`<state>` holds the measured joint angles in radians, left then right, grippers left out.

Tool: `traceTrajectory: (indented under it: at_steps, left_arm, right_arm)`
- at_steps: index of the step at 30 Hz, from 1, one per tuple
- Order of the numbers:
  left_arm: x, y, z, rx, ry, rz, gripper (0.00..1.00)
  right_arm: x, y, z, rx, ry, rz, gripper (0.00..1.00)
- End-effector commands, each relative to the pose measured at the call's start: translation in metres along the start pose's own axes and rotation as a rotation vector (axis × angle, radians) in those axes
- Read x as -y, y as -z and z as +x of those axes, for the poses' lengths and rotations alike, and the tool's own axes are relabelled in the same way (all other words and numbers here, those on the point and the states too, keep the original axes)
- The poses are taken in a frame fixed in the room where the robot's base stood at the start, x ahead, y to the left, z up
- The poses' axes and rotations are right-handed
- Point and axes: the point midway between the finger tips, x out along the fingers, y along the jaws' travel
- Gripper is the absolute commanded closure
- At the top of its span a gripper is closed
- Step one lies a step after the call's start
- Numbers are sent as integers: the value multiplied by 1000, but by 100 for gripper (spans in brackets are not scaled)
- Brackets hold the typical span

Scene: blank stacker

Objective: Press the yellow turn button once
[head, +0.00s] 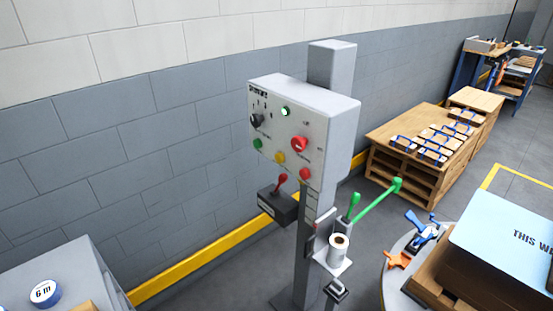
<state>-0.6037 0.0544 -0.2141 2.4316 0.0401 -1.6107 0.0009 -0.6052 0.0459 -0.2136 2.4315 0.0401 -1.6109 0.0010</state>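The yellow button (280,157) is a small round one on the lower middle of the sloping front of a light grey control box (325,115). It sits between a green button (257,143) and a red button (305,174), below and left of a larger red mushroom button (299,143). Nothing covers the yellow button. Neither of my grippers shows in the head view.
The box stands on a grey post (308,250). A dark lever box (278,205) with a red knob, a green-handled tool (375,203) and a white roll (338,249) stick out below. A grey cabinet (75,265) is lower left; a wooden pallet stack (400,165) stands right.

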Motion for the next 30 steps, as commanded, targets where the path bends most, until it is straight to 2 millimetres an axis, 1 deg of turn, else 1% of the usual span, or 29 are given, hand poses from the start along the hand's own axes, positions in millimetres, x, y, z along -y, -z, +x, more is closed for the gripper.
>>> traceTrajectory:
  at_steps: [14, 30]
  left_arm:
    - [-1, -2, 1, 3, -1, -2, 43]
    - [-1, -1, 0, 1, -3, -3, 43]
  right_arm:
    - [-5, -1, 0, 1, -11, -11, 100]
    - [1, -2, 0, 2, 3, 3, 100]
